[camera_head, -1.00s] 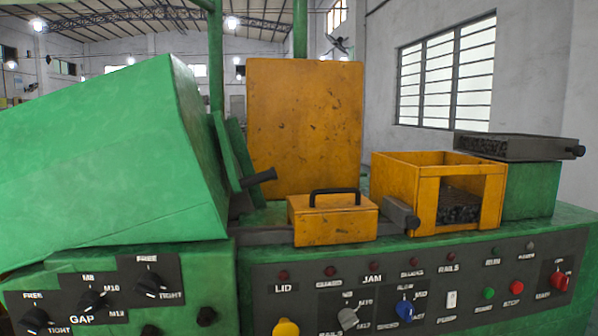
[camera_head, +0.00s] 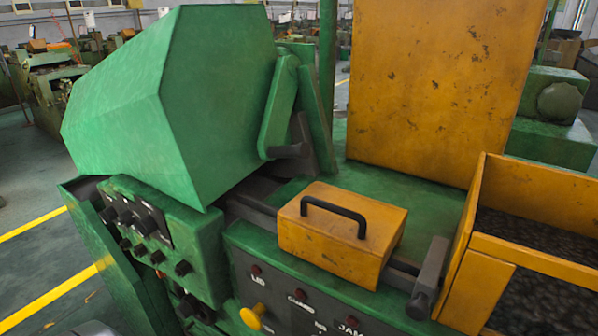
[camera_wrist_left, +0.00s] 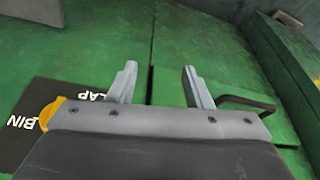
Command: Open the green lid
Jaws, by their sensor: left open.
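The green lid (camera_head: 165,100) is a large faceted hood at the left of the machine in the head view. It is down over the machine, behind a panel of dark knobs (camera_head: 140,220). No handle on it can be made out in the head view. My left gripper (camera_wrist_left: 160,72) is open and empty in the left wrist view, over green machine surfaces. A dark bar handle (camera_wrist_left: 245,103) lies just right of its right finger; whether it belongs to the lid I cannot tell. Neither gripper shows in the head view.
An orange box with a black handle (camera_head: 330,250) sits right of the lid. A tall orange panel (camera_head: 430,85) and an orange bin (camera_head: 540,255) stand further right. A black label plate (camera_wrist_left: 42,115) shows in the wrist view. Floor is open at left.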

